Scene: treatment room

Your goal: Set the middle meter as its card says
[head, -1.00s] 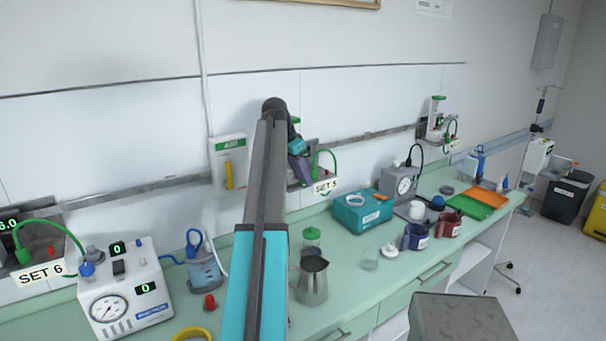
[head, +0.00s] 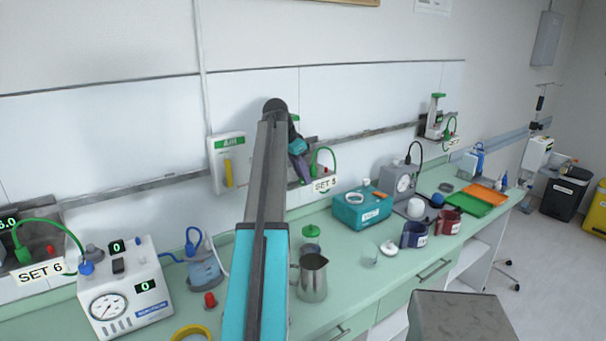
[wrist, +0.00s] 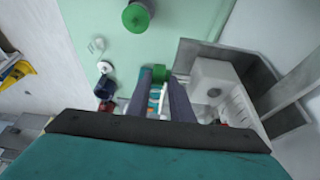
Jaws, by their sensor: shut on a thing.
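The middle meter hangs on the wall rail, mostly hidden behind my arm in the head view. Its card (head: 325,184) reads SET 5, and a green hose (head: 319,152) loops above the card. In the wrist view its pale body (wrist: 213,82) is to the right of my fingers. My gripper (head: 303,176) is at this meter, fingers pointing down. The meter's reading is hidden.
Another meter at left has a SET 6 card (head: 39,272); a third (head: 437,118) hangs farther right. Below on the counter stand a green-lidded jar (head: 311,234), a steel jug (head: 312,280) and a teal box (head: 361,211). A wall box (head: 228,163) is left of my arm.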

